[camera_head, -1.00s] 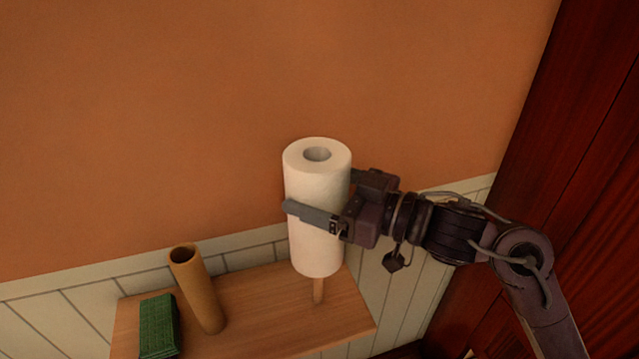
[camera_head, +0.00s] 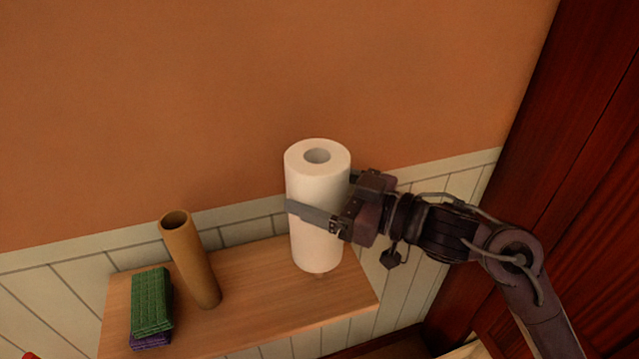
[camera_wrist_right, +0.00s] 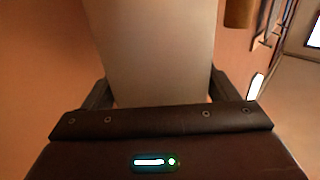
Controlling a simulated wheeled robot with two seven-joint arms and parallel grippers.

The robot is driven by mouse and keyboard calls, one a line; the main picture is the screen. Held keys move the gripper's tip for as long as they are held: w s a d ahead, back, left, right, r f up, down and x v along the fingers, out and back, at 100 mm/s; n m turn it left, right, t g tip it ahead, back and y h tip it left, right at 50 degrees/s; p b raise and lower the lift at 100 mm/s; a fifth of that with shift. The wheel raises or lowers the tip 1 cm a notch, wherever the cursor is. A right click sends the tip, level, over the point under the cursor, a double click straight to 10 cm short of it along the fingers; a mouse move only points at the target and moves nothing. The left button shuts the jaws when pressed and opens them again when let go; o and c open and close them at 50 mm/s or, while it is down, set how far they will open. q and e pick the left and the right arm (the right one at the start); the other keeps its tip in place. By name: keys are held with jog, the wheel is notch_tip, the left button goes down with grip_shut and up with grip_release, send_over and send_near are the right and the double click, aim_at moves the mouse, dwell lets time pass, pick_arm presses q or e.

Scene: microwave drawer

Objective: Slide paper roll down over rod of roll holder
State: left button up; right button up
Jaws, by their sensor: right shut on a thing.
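A white paper roll (camera_head: 318,245) stands upright over the right part of the wooden shelf. My right gripper (camera_head: 320,212) is shut around its middle, coming from the right. The roll also fills the middle of the right wrist view (camera_wrist_right: 158,50), between the two fingers (camera_wrist_right: 158,95). A small bit of the wooden rod (camera_head: 319,274) shows just under the roll's lower end, so the roll is around most of the rod. The rod's top is not visible in the roll's hole. My left gripper is not in view.
The wooden shelf (camera_head: 265,325) is against the panelled wall. A brown cardboard tube (camera_head: 190,262) stands on it to the left of the roll. Green sponges (camera_head: 152,300) lie at its left end, with a purple one (camera_head: 150,341) below. A dark red wooden panel (camera_head: 580,150) is at the right.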

jog(key=shift+f+b, duration=1.55)
jog(key=shift+f, duration=1.3)
jog(key=o, duration=1)
